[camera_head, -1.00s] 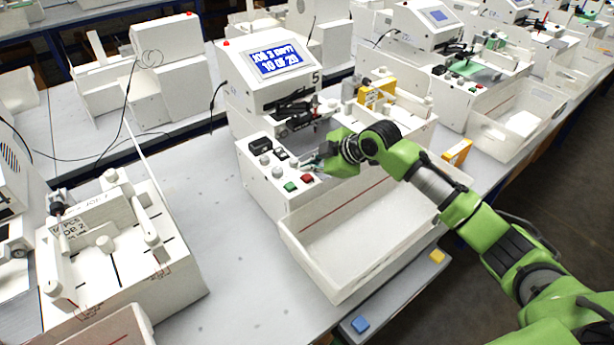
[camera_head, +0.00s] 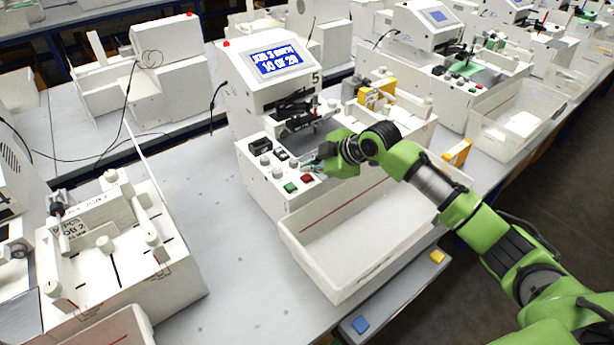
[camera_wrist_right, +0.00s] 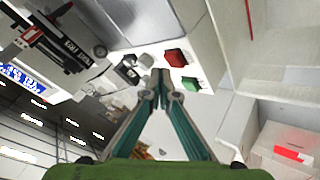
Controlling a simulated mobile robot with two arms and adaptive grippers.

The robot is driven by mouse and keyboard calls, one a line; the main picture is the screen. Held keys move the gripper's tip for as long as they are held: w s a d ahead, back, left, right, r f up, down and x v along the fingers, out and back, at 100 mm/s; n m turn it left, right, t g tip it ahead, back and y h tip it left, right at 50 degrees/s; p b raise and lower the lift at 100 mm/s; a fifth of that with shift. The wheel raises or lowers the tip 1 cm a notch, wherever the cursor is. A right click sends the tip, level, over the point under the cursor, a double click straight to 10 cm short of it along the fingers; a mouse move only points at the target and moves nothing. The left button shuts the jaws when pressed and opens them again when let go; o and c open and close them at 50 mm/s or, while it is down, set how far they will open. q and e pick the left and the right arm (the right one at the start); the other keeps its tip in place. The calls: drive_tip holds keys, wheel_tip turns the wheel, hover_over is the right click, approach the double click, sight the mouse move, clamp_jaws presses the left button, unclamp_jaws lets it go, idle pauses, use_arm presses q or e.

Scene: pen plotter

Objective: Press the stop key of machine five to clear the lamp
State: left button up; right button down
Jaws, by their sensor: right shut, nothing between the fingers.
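Machine five (camera_head: 268,95) is a white plotter with a "5" on its side and a lit blue screen (camera_head: 283,60). Its small red lamp (camera_head: 226,44) sits at the top left corner of the head; I cannot tell whether it is lit. The red stop key (camera_head: 307,178) is on the front panel, beside a green key (camera_head: 291,187). In the right wrist view the red key (camera_wrist_right: 175,57) lies just beyond the fingertips. My right gripper (camera_head: 309,163) is shut and empty, close above the panel by the red key; contact cannot be told. My left gripper is not in view.
Grey knobs and a black switch (camera_head: 260,147) share the panel. An open white tray (camera_head: 350,250) stands in front, under my right forearm. Another plotter (camera_head: 110,240) stands at the left. Bare grey table (camera_head: 215,240) lies between them.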

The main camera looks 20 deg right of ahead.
sight(309, 178)
drive_tip(key=shift+f, duration=0.4)
drive_tip(key=shift+f, duration=0.5)
idle(0.7)
drive_tip(key=shift+r, duration=0.1)
drive_tip(key=shift+r+p, duration=0.65)
drive_tip(key=shift+r, duration=0.15)
wheel_tip(309, 178, up, 5)
drive_tip(key=p, duration=0.4)
drive_tip(key=shift+p, duration=0.3)
idle(0.4)
